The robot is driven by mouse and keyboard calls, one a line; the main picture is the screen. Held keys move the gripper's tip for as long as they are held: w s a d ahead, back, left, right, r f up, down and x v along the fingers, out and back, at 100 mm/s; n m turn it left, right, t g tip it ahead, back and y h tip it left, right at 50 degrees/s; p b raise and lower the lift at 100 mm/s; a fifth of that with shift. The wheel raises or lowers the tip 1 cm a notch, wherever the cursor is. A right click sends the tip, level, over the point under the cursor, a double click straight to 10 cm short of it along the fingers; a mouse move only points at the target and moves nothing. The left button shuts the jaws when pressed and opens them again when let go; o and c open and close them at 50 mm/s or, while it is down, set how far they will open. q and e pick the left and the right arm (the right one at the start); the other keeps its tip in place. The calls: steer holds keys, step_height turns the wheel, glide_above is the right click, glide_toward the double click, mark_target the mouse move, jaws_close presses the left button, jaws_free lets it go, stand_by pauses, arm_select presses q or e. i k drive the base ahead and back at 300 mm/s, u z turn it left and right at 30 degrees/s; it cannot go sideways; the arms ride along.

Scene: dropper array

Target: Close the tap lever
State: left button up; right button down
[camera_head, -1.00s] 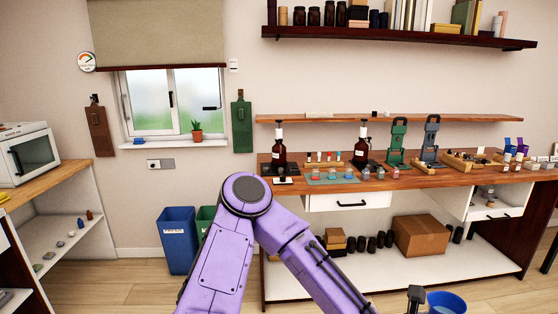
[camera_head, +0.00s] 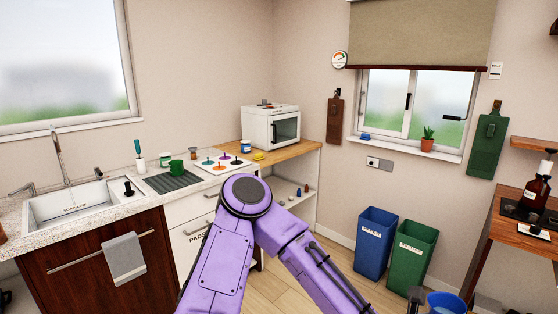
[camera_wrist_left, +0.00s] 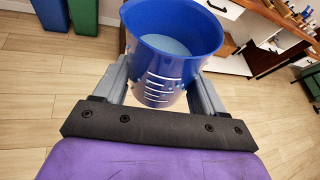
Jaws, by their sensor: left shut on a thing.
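The sink (camera_head: 75,208) is set in the counter at the far left of the head view. A tall thin grey tap (camera_head: 60,155) rises behind it, and a shorter grey spout (camera_head: 20,189) stands at its left. I cannot make out the tap lever's position at this size. My left gripper (camera_wrist_left: 160,84) is shut on a blue cup (camera_wrist_left: 170,50) with white marks. The cup looks upright and holds pale blue liquid. It also shows at the bottom edge of the head view (camera_head: 446,303), far right of the sink. My right gripper is not in view.
The counter carries a dark ribbed mat (camera_head: 172,181), a green mug (camera_head: 176,166) and a white tray (camera_head: 222,166). A microwave (camera_head: 268,127) stands beyond. Blue (camera_head: 375,240) and green (camera_head: 412,250) bins stand under the window. The wooden workbench (camera_head: 500,228) is at right.

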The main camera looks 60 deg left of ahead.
mark_target(30, 185)
steer(key=u, duration=4.05)
steer(key=i, duration=0.6)
steer(key=u, duration=0.05)
